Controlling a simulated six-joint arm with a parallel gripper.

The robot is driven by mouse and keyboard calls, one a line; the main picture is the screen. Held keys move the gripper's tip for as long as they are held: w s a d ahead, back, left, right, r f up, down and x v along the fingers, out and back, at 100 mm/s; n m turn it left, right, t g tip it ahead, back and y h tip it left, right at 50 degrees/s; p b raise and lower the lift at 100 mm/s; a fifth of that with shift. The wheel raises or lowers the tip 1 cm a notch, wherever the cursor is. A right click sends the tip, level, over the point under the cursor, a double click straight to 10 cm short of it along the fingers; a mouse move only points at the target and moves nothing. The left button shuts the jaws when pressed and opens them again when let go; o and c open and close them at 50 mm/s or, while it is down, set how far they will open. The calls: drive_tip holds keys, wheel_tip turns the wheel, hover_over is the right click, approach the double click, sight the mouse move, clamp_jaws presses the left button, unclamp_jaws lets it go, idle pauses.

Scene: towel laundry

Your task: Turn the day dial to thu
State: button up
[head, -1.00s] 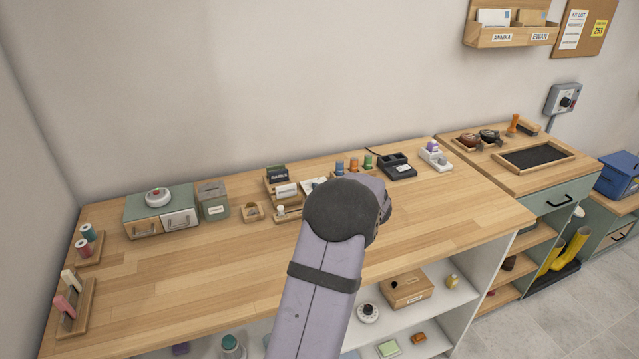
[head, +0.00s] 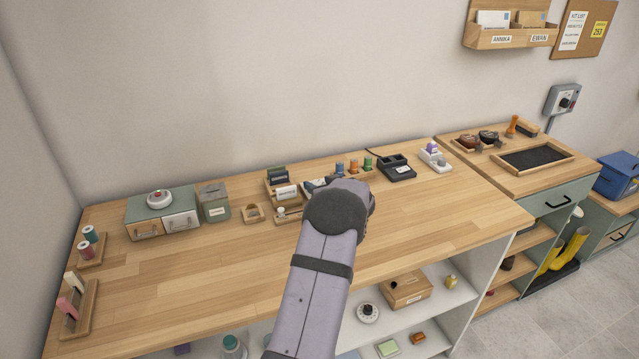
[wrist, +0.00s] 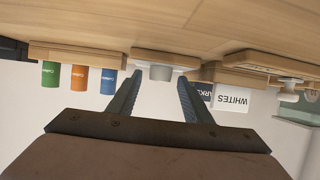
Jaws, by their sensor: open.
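In the wrist view, which is upside down, a wooden plate (wrist: 164,57) carries a short pale round knob (wrist: 160,73). It may be the day dial; no day lettering is readable. My gripper (wrist: 159,84) is open and empty, with its two fingers apart on either side of the knob in the picture. I cannot tell whether they touch it.
Colored cylinders (wrist: 79,77) stand on one side of the plate, and a WHITES card (wrist: 231,100) on the other. Other dials are a white one on a green box (head: 159,198), one on the lower shelf (head: 368,313) and a wall switch (head: 565,101). The table's front is clear.

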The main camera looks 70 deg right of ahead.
drive_tip(key=shift+d, duration=0.1)
drive_tip(key=c, duration=1.1)
drive_tip(key=shift+o, duration=0.2)
drive_tip(key=p, duration=0.3)
drive_tip(key=shift+d+r+n+y, duration=0.1)
drive_tip(key=shift+r+n+y, duration=0.2)
drive_tip(key=shift+r, duration=0.05)
drive_tip(key=shift+d+n+t+y+p, duration=0.1)
drive_tip(key=shift+n+t+y+p, duration=0.4)
drive_tip(key=shift+p, duration=0.7)
drive_tip(key=shift+d+f+n+t+y, duration=0.1)
drive_tip(key=shift+f+n+t+y, duration=0.1)
drive_tip(key=shift+n+t+y, duration=0.4)
drive_tip(key=shift+f+n+y, duration=0.1)
drive_tip(key=shift+n+y, duration=0.3)
drive_tip(key=shift+s+n+y+b, duration=0.1)
drive_tip(key=shift+n+y+b, duration=0.2)
drive_tip(key=shift+y, duration=0.1)
drive_tip(key=o, duration=1.1)
drive_tip(key=shift+c, duration=0.2)
